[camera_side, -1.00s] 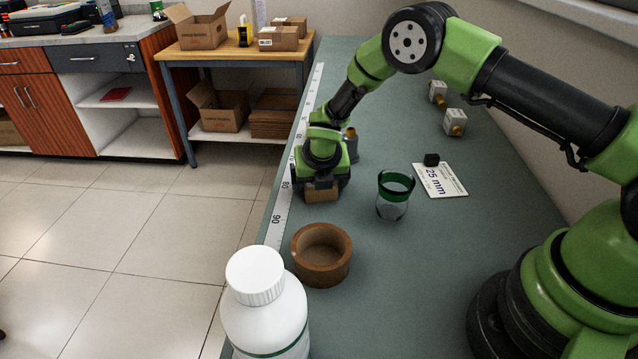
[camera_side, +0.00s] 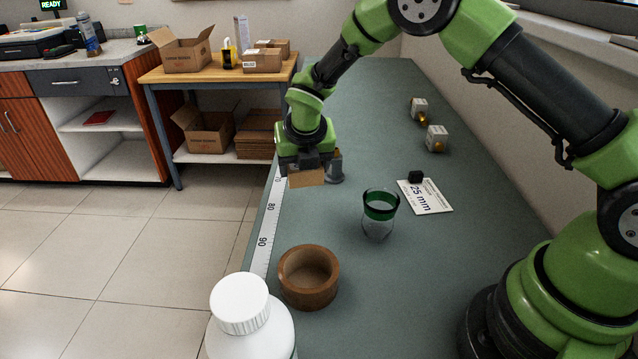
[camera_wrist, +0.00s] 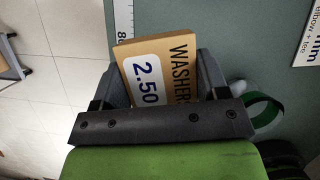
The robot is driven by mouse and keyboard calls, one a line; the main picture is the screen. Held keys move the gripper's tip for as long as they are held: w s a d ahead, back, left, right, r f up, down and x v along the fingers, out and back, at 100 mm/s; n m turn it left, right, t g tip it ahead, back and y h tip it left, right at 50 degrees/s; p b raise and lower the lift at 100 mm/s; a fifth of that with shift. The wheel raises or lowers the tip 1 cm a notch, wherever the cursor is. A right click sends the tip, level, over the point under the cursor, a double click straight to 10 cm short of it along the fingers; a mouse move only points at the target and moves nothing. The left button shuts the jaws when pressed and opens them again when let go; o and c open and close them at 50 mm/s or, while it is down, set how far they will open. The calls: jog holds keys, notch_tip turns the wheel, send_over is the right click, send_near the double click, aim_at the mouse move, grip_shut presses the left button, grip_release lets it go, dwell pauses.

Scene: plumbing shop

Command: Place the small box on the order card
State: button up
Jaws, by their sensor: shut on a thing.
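The small box (camera_side: 307,178) is brown cardboard; in the wrist view its label (camera_wrist: 150,72) reads "WASHERS 2.50". My gripper (camera_side: 306,167) is shut on it and holds it above the left edge of the bench, near the printed ruler. The order card (camera_side: 425,197) is white, marked "25 mm", and lies flat on the bench to the right. A corner of the card (camera_wrist: 308,45) shows at the wrist view's upper right.
A glass with a green band (camera_side: 380,212) stands between my gripper and the card. A brown ring-shaped bowl (camera_side: 309,277) and a white bottle (camera_side: 245,325) are at the front. A grey object (camera_side: 334,166) stands behind the box. Two white-and-brass fittings (camera_side: 436,138) lie farther back.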

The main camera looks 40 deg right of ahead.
jog(key=shift+d+r, duration=0.15)
jog(key=shift+r, duration=0.45)
jog(key=s+d+r+m+g+h, duration=0.15)
jog(key=s+d+m, duration=0.3)
jog(key=d, duration=0.65)
jog(key=m+g, duration=0.3)
jog(key=m, duration=0.4)
send_over(424, 194)
notch_tip(424, 194, down, 3)
jog(key=shift+t+h, duration=0.25)
jog(key=shift+a+f, duration=0.1)
jog(key=shift+f, duration=2.05)
jog(key=shift+f, duration=0.1)
jog(key=shift+f, duration=0.5)
jog(key=o, duration=0.9)
jog(key=shift+o, duration=0.2)
